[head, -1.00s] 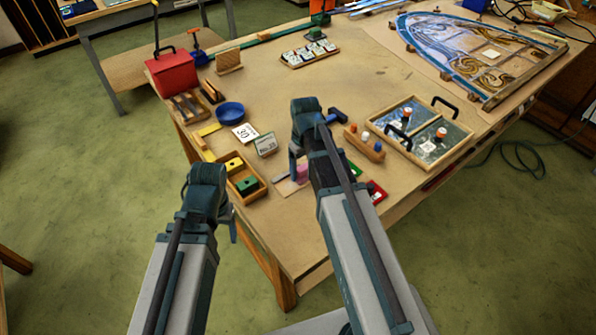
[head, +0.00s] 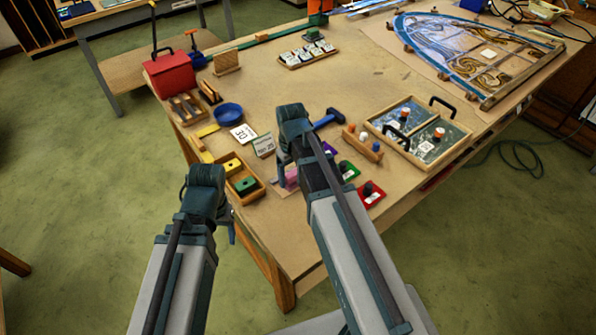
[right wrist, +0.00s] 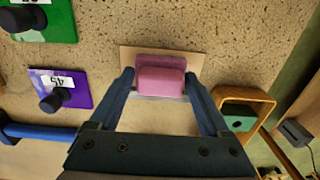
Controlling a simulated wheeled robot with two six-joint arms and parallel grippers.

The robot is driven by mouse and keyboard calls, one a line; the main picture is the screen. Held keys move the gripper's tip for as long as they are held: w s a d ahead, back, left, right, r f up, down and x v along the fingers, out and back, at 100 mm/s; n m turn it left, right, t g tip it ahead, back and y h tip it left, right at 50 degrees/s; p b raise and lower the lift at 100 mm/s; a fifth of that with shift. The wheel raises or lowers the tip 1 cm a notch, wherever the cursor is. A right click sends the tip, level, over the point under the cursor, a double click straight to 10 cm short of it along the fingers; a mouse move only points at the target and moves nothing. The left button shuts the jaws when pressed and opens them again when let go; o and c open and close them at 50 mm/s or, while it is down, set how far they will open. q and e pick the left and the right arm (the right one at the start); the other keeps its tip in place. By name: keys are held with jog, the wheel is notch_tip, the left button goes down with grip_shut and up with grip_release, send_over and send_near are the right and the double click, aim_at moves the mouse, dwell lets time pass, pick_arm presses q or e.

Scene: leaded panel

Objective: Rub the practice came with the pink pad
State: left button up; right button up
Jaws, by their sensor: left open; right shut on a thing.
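The pink pad (right wrist: 160,76) is a small rounded block between the two fingers of my right gripper (right wrist: 160,84), which is shut on it. In the head view the pad (head: 291,178) shows partly behind my right gripper (head: 285,183). The pad is over a thin tan board (right wrist: 130,57) near the table's front edge. A thin greyish edge shows just below the pad in the wrist view; I cannot tell whether it is the practice came. Contact under the pad is hidden. My left gripper (head: 228,232) is open and empty, off the table's left edge.
A wooden tray (head: 259,190) with yellow and green blocks stands left of the pad. Purple (right wrist: 70,82), green (right wrist: 45,25) and red (head: 376,197) knobbed plates lie to its right in the head view. A blue-handled tool (head: 329,119) lies behind. The middle table is clear.

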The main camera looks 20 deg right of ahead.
jog(key=shift+s+a, duration=0.25)
jog(key=shift+a, duration=0.45)
jog(key=shift+s+a, duration=0.2)
jog(key=shift+a, duration=0.5)
jog(key=shift+s+a, duration=0.25)
jog(key=shift+a, duration=0.45)
jog(key=shift+r, duration=0.1)
notch_tip(320, 180, up, 6)
jog(key=p, duration=0.6)
notch_tip(320, 180, up, 3)
jog(key=p, duration=0.3)
